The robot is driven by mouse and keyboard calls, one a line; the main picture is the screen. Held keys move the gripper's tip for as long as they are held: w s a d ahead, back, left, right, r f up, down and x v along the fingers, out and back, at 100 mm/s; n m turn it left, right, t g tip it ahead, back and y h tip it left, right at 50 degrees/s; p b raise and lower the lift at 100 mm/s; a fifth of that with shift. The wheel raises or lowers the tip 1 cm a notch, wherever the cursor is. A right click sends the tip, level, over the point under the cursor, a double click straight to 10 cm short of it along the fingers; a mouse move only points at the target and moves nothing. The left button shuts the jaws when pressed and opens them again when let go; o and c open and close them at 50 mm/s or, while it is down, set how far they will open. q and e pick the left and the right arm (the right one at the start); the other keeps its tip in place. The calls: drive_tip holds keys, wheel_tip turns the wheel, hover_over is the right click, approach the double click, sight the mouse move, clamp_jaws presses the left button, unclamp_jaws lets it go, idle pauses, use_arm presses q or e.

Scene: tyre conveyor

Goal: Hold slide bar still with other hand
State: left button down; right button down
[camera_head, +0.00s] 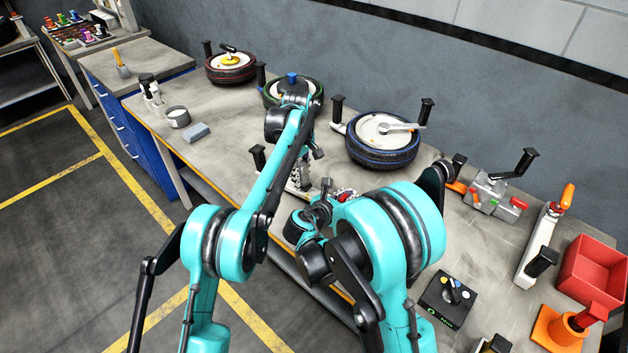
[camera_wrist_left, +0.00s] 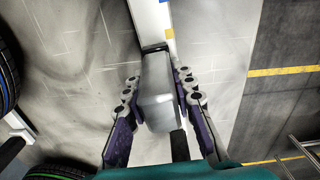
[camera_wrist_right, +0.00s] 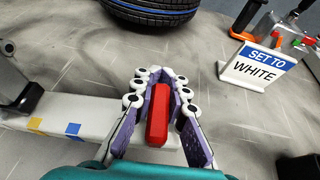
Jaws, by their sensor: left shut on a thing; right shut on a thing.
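The slide bar (camera_head: 297,191) is a pale bar on the near part of the bench, partly hidden by my arms. The right wrist view shows its white body (camera_wrist_right: 95,120) with yellow and blue marks and a dark upright handle at its left. My left gripper (camera_wrist_left: 157,100) is shut around a grey block-like grip (camera_wrist_left: 156,85) over the bar (camera_wrist_left: 147,22). In the head view, my left gripper (camera_head: 303,172) and right gripper (camera_head: 336,198) are close together.
A blue-ringed tyre (camera_head: 382,145) lies behind my grippers, with green-ringed (camera_head: 275,95) and red-ringed (camera_head: 231,68) tyres further left. A "SET TO WHITE" sign (camera_wrist_right: 258,67) stands right of the bar. A red bin (camera_head: 590,268) and grey clamp device (camera_head: 492,195) occupy the bench's right side.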

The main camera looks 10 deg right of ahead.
use_arm(q)
drive_tip(key=shift+w+a+f, duration=0.1)
drive_tip(key=shift+w+a, duration=0.25)
drive_tip(key=c, duration=1.2)
unclamp_jaws()
wheel_tip(320, 180, up, 8)
drive_tip(key=shift+f, duration=0.25)
